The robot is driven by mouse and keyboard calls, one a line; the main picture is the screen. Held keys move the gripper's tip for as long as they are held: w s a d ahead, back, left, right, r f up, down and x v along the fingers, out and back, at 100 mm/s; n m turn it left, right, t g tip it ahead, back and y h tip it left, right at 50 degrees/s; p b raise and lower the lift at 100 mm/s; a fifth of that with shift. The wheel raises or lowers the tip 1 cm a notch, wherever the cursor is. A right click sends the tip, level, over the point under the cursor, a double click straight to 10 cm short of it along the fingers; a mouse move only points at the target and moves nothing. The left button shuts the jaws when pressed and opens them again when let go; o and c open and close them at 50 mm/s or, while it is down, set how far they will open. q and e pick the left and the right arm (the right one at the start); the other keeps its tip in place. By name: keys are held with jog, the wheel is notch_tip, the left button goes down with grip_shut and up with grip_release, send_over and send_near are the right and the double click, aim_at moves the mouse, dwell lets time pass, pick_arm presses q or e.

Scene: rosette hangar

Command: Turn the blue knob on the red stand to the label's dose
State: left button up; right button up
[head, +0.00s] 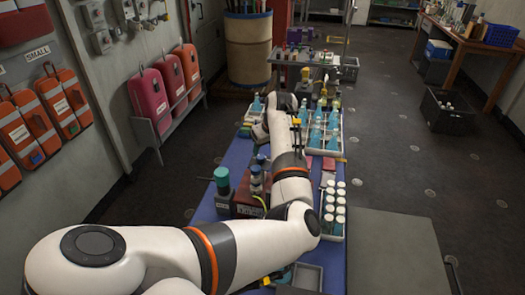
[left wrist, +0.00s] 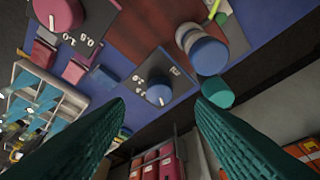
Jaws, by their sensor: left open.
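The blue knob (left wrist: 159,91) sits on a dark square plate with white dial numbers in the left wrist view. It shows between the tips of my left gripper (left wrist: 158,104), whose green ribbed fingers are wide apart and empty. I cannot tell whether they touch it. A pink knob (left wrist: 58,14) with its own dial numbers sits on another dark plate to the left. The dark red stand (left wrist: 140,28) shows behind the plates; it also shows in the head view (head: 248,207), partly behind my left arm. The dose label is not readable. My right gripper is out of view.
A teal-capped bottle (head: 222,180) and dark bottles (head: 257,178) stand at the red stand. A rack of white-capped vials (head: 333,212) is to the right. A tray of blue flasks (head: 322,128) is farther back.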

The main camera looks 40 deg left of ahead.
aim_at(260, 157)
pick_arm(q)
jog(key=shift+p+x, duration=0.5)
jog(key=shift+x, duration=2.25)
jog(key=c, duration=1)
jog(key=shift+o, duration=0.2)
jog(key=shift+m, duration=0.4)
jog(key=m, duration=0.1)
jog(key=m+t+b, duration=0.1)
jog(key=m, duration=0.1)
jog(key=shift+s+a+t+h, duration=0.1)
jog(key=shift+s+t+h, duration=0.05)
jog(key=shift+t+h, duration=0.15)
jog(key=shift+m+t+h+b, duration=0.45)
jog(key=shift+m+b, duration=0.35)
jog(key=shift+m, duration=1.2)
jog(key=shift+s+a, duration=0.1)
